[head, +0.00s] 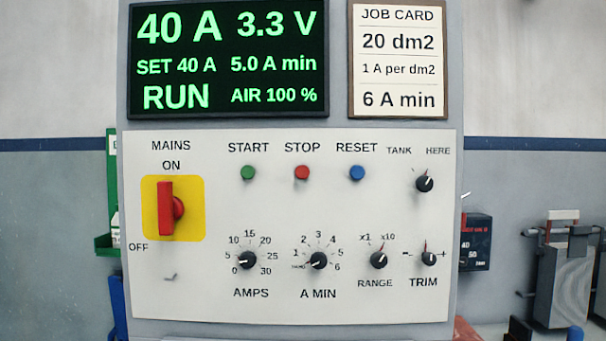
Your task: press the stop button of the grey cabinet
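The grey cabinet (292,320) fills the middle of the head view, with a pale control panel facing me. The stop button (302,172) is a small round red button under the word STOP. It sits between the green start button (248,173) and the blue reset button (357,173). The display (229,60) above reads 40 A, 3.3 V, SET 40 A, 5.0 A min, RUN and AIR 100 %. Neither gripper shows in this view, and nothing covers the stop button.
A red mains switch (166,209) on a yellow plate stands upright near ON, at the panel's left. Several black knobs, including the tank knob (425,184), sit lower and right. A job card (398,60) hangs at top right. A dark box (476,241) is right of the cabinet.

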